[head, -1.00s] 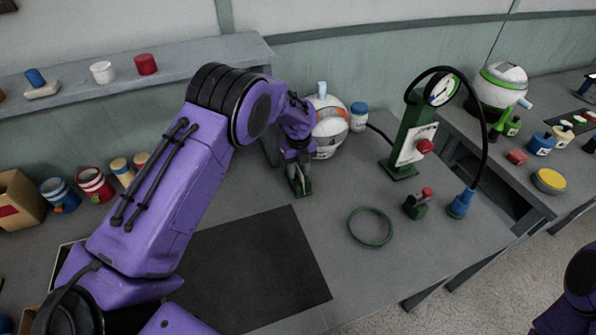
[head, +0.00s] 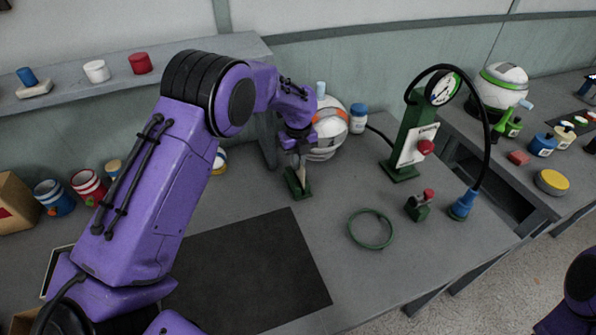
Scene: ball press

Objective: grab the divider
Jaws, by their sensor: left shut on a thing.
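My left gripper (head: 299,148) reaches down at the back middle of the table and is shut on a slim pale piece, which appears to be the divider (head: 301,168). The divider hangs upright below the jaws, its upper part hidden by the gripper. Its lower end is at a small green holder (head: 298,186); I cannot tell whether it is still inside or just above it. Only a purple part of my right arm shows at the lower right edge; the right gripper is out of view.
A white and orange ball (head: 328,135) and a small blue-lidded jar (head: 358,118) stand close behind the gripper. A green gauge stand (head: 412,135), a hose ring (head: 370,229) and a small green valve (head: 419,207) are to the right. A dark mat (head: 250,275) lies in front.

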